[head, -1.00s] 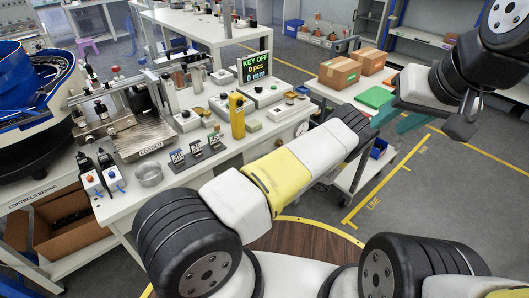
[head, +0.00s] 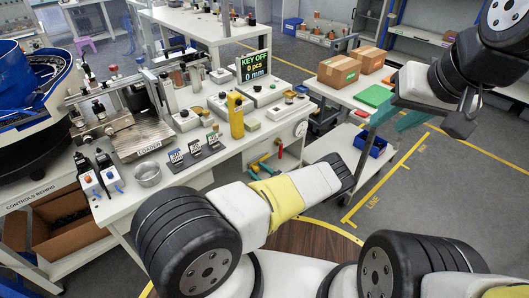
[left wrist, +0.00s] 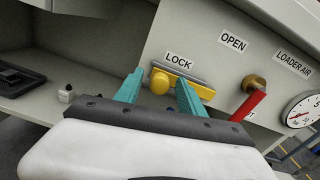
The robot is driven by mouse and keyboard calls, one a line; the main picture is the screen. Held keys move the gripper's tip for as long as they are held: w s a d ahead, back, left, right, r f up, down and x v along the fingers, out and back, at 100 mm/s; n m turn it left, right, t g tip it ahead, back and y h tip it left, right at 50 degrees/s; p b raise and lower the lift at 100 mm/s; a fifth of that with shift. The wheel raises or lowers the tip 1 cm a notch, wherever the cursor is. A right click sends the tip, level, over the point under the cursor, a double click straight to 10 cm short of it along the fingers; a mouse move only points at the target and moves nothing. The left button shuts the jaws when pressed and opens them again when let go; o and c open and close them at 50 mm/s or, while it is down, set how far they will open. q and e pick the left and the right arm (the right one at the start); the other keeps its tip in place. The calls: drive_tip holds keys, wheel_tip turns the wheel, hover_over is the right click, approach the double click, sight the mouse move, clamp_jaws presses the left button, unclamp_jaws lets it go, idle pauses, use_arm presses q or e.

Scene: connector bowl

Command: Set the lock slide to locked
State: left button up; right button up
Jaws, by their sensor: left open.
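The lock slide shows in the left wrist view on the grey front panel, under the LOCK label. It has a yellow bar (left wrist: 203,91) and a round yellow knob (left wrist: 160,83) at its left end. My left gripper (left wrist: 158,92) is open, with one teal finger left of the knob and one to its right, over the bar. I cannot tell whether either finger touches the slide. In the head view my left gripper's teal fingers (head: 259,167) show by the table's front side, partly hidden by my arm. My right gripper (head: 394,117) is open and empty at the right.
A red-handled valve (left wrist: 250,105) under the OPEN label and a pressure gauge (left wrist: 301,110) sit right of the slide. A black object (left wrist: 20,84) lies on the shelf at the left. A cart (head: 340,151) with boxes and a blue bin stands right of the table.

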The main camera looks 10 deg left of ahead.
use_arm(q)
drive_tip(key=shift+w+a, duration=0.15)
drive_tip(key=shift+a, duration=0.05)
drive_tip(key=shift+c, duration=0.3)
clamp_jaws()
idle(1.1)
